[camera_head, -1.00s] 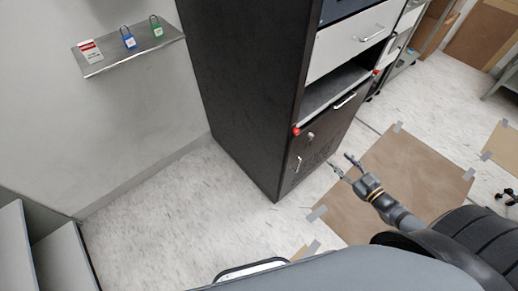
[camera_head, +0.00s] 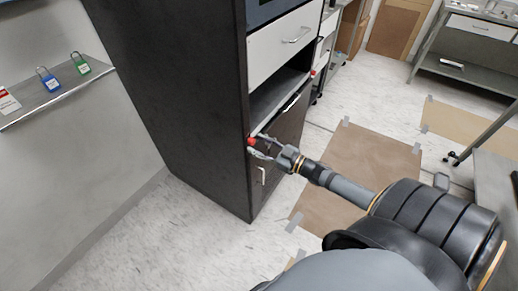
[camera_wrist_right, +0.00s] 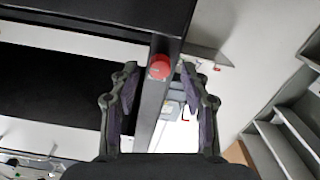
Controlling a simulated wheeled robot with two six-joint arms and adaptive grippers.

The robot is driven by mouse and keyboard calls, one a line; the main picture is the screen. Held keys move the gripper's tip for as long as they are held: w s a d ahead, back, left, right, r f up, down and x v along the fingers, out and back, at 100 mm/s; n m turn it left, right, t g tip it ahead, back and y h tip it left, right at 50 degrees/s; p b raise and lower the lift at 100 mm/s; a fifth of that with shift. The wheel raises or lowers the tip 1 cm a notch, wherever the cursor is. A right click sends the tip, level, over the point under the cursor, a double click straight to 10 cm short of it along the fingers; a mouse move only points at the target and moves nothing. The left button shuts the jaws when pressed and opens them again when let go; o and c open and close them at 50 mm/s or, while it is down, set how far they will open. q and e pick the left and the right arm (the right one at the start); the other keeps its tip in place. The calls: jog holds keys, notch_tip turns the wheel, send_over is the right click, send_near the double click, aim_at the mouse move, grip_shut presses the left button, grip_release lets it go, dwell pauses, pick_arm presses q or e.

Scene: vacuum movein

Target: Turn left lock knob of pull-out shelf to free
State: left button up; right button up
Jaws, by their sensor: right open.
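The left lock knob (camera_head: 251,141) is a small red knob on the left front edge of the dark cabinet (camera_head: 200,90), at the pull-out shelf (camera_head: 280,97). My right gripper (camera_head: 257,147) is open right at this knob. In the right wrist view the red knob (camera_wrist_right: 160,67) lies between the two open fingers (camera_wrist_right: 158,85), near their tips, with gaps on both sides. The right lock knob (camera_head: 312,73) is a smaller red spot at the shelf's far right end. My left gripper is not in view.
Below the shelf is a dark door with a pale handle (camera_head: 262,175). A white drawer (camera_head: 285,43) is above it. A wall shelf (camera_head: 52,95) with blue and green padlocks is at the left. Brown mats (camera_head: 360,165) lie on the open floor.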

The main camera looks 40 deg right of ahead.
jog(key=shift+w+a, duration=0.1)
grip_shut()
dwell(0.3)
jog(key=shift+r, duration=0.1)
jog(key=n+p, duration=0.2)
jog(key=n, duration=0.2)
jog(key=n+p, duration=0.2)
jog(key=n, duration=0.2)
jog(key=shift+n, duration=0.3)
jog(key=n+p, duration=0.1)
jog(key=n, duration=0.3)
jog(key=shift+n, duration=0.3)
jog(key=shift+f+n, duration=0.15)
jog(key=shift+n, duration=1)
jog(key=shift+f+n, duration=0.1)
jog(key=shift+n, duration=1.05)
